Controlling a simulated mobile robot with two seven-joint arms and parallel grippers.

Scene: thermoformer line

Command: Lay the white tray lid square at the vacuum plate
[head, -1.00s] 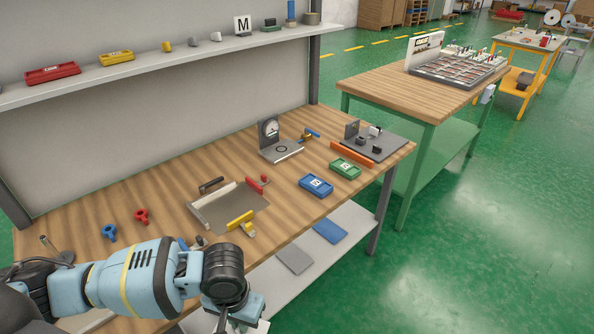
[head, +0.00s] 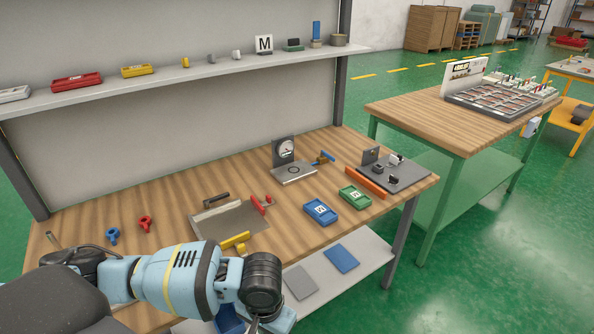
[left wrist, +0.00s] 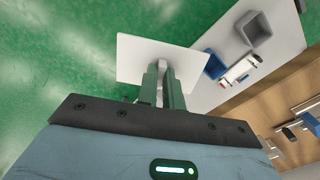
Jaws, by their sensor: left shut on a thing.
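The white tray lid (left wrist: 135,55) is a flat white plate, seen in the left wrist view. My left gripper (left wrist: 163,70) is shut on it near its edge and holds it in front of the bench, with green floor behind it. In the head view my left wrist is at the bottom edge, and the lid does not show. A light grey plate with a ring mark (head: 293,172) lies on the bench with a gauge (head: 285,148) upright behind it; it looks like the vacuum plate. Nothing lies on it. My right gripper is not in view.
A grey fixture with red and yellow clamps (head: 245,218) lies between my left arm and the plate. A blue tray (head: 321,212), a green tray (head: 355,197) and an orange bar (head: 366,182) lie right of it. A lower shelf (head: 325,287) juts below the bench.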

